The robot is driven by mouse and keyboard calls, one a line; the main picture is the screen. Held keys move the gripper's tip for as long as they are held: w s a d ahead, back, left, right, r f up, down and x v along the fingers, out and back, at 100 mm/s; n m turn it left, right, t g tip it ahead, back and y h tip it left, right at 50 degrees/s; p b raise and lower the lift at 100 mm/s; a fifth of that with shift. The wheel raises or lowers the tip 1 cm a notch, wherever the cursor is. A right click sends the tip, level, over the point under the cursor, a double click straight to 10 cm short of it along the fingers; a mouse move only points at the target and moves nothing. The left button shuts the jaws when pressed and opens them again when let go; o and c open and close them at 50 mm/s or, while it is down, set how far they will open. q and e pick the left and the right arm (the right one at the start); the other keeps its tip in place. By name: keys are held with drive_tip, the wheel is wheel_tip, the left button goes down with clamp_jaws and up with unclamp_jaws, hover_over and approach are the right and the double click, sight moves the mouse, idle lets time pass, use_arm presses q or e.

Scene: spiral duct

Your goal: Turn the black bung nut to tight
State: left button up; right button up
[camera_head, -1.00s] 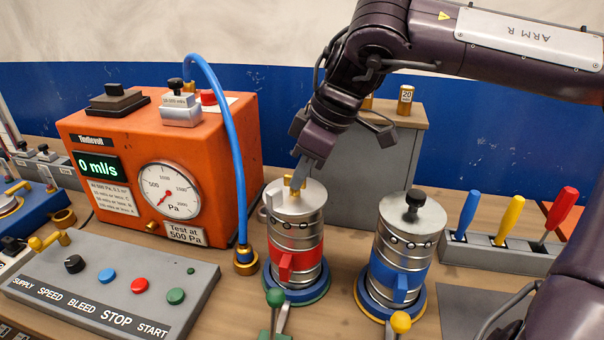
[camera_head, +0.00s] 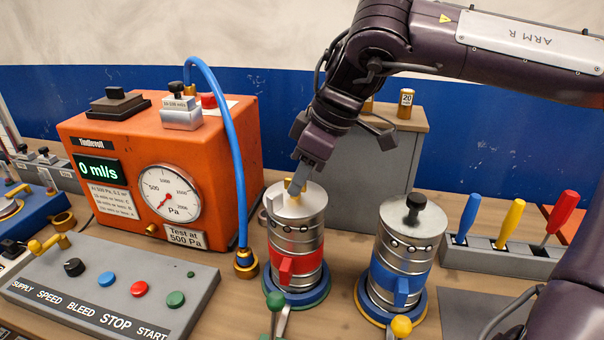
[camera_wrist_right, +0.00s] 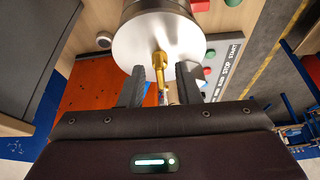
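The black bung nut (camera_head: 415,203) stands on top of the silver canister with the blue band (camera_head: 400,265), right of centre. My right gripper (camera_head: 300,181) is not at it; it is over the neighbouring canister with the red band (camera_head: 298,245). A brass fitting (camera_head: 289,187) sits on that canister's lid. In the right wrist view the brass fitting (camera_wrist_right: 160,66) lies between the two dark fingers of my right gripper (camera_wrist_right: 161,84), with a gap on both sides. The gripper is open. My left gripper is not in view.
The orange test box (camera_head: 165,165) with its gauge stands left, with a blue hose (camera_head: 235,150) arching down. A grey control panel (camera_head: 110,283) is at front left. A rack of coloured tools (camera_head: 500,255) is at right. A grey cabinet (camera_head: 375,165) stands behind the canisters.

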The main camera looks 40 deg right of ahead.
drive_tip(key=v, duration=0.7)
drive_tip(key=shift+r, duration=0.3)
